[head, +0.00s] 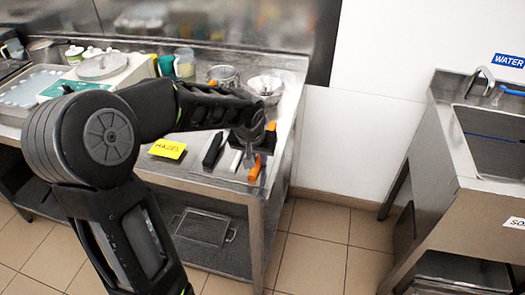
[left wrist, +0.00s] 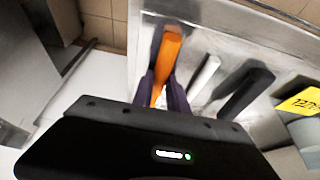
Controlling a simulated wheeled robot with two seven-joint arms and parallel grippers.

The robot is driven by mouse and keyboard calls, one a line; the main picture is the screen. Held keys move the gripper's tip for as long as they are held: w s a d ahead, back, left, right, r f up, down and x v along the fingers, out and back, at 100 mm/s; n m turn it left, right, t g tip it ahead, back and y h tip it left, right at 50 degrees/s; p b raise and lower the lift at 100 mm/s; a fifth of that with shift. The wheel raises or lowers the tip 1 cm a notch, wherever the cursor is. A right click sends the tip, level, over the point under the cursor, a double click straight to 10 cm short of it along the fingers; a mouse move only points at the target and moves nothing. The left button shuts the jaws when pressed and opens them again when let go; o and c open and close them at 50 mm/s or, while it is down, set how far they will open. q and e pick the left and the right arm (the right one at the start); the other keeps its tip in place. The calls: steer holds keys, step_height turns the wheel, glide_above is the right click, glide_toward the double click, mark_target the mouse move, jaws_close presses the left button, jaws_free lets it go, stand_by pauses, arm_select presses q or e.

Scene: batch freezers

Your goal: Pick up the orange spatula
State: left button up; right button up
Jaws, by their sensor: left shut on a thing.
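The orange spatula (head: 255,169) is at the right end of the steel counter, at its front edge. In the left wrist view its orange part (left wrist: 171,48) stands up between the dark fingers. My left gripper (head: 258,138) reaches down from above and is shut on the orange spatula; in the left wrist view its fingertips (left wrist: 164,88) sit on either side of it. Whether the spatula touches the counter I cannot tell. My right gripper is not in view.
A white utensil (head: 236,161) and a black one (head: 213,150) lie left of the spatula, beside a yellow label (head: 167,149). Metal bowls (head: 265,86) stand behind. A scale (head: 101,66) is at the left. A sink (head: 490,140) stands right, across open floor.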

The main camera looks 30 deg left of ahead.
arm_select(q)
jaws_close()
steer(key=shift+r, duration=0.25)
step_height(320, 180, up, 10)
steer(key=shift+f, duration=0.15)
stand_by(0.3)
stand_by(0.5)
